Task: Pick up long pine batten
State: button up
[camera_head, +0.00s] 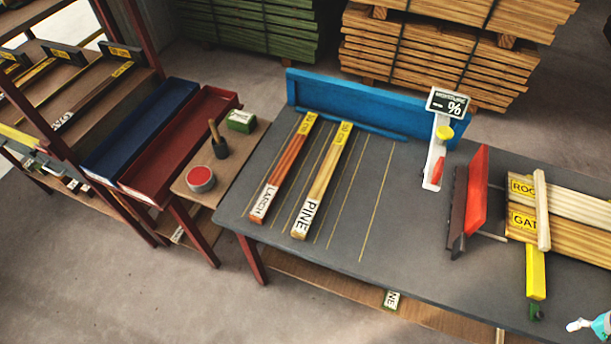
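A long pine batten (324,180) lies on the grey table (400,225), left of its middle. Its near end has a white label reading PINE, and its far end has a yellow tag. It lies along thin yellow lines marked on the tabletop. A reddish batten labelled LARCH (282,168) lies beside it on the left, roughly parallel, with a narrow gap between them.
A blue rail (370,105) bounds the table's back. Red and blue trays are left. Bare tabletop lies right of the pine batten.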

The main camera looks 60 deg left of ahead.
aim_at(300, 228)
jog(key=k, duration=1.75)
jog(key=u, duration=1.35)
jog(key=i, duration=1)
